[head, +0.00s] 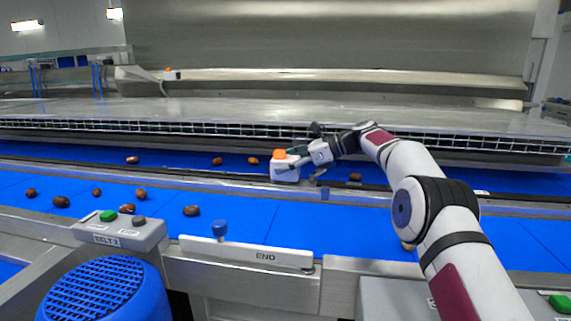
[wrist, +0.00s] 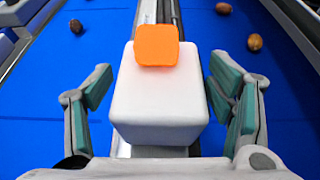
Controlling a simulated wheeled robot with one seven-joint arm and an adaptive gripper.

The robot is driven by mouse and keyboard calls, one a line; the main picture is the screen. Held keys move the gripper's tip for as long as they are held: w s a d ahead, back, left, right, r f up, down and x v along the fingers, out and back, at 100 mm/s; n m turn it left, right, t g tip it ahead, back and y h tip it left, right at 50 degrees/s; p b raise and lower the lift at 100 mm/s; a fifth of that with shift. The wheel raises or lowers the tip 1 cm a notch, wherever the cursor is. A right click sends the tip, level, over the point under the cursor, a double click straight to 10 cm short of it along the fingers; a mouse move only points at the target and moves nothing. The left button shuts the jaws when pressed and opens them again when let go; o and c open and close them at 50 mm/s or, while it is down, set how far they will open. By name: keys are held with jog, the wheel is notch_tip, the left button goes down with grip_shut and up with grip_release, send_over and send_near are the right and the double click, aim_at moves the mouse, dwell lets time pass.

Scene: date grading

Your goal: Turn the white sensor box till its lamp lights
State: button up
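The white sensor box (head: 285,172) sits on the metal rail between the two blue belts in the head view. An orange lamp (head: 279,155) is on its top; I cannot tell that it is lit. In the wrist view the box (wrist: 160,103) stands centred, with the orange lamp (wrist: 157,45) at its far edge. My gripper (wrist: 163,105) is open, with one green-padded finger on each side of the box and a gap on both sides. In the head view my gripper (head: 303,165) reaches the box from the right.
Dates lie on both belts, such as one (head: 192,211) on the near belt and one (head: 253,161) close left of the box. A white END bar (head: 247,252) with a blue knob (head: 219,229) and a BELT 2 button box (head: 120,232) stand in front.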

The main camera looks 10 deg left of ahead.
jog(key=shift+d, duration=0.1)
jog(key=v, duration=1.1)
jog(key=shift+d+r, duration=0.25)
jog(key=shift+d, duration=0.1)
